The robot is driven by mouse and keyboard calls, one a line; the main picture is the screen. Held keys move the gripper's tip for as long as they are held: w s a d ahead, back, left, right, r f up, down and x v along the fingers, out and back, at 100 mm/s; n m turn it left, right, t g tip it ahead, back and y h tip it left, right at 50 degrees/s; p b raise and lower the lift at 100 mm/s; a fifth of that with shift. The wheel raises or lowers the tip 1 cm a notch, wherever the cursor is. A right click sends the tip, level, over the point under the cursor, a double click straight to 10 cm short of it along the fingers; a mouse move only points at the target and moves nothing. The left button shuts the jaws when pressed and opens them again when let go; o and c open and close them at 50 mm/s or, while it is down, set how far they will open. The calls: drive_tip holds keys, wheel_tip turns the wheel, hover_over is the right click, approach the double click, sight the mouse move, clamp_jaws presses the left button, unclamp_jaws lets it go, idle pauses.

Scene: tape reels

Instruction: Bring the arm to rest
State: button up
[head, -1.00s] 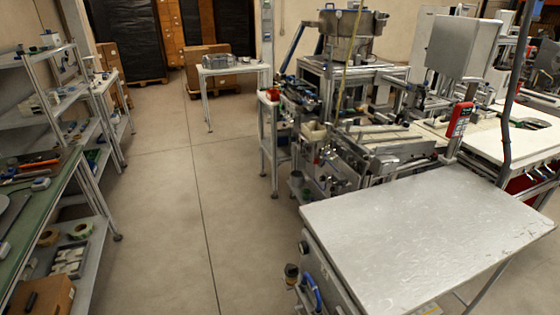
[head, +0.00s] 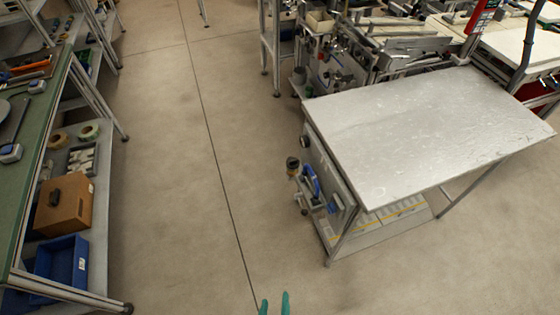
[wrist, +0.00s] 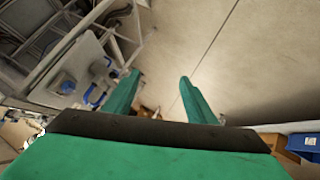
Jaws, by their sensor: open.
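My gripper (head: 274,304) shows at the bottom edge of the head view as two green fingertips standing apart over the bare floor. The rest of my arm is out of the head view.
A metal-topped table (head: 420,125) stands at the right, with fittings on its near left side. A green-topped bench (head: 30,140) is at the left, with tape reels (head: 89,131), a brown box (head: 66,206) and a blue bin (head: 62,262) below. The floor (head: 185,180) between is clear.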

drive_tip(key=s+d+r+m+t, duration=0.1)
drive_tip(key=s+r+m+t, duration=0.1)
drive_tip(key=r, duration=1)
drive_tip(key=s+r+m+t, duration=0.3)
drive_tip(key=r, duration=0.9)
drive_tip(key=shift+s+d+r+y, duration=0.15)
drive_tip(key=shift+d+r+y, duration=0.2)
drive_tip(key=shift+y, duration=0.05)
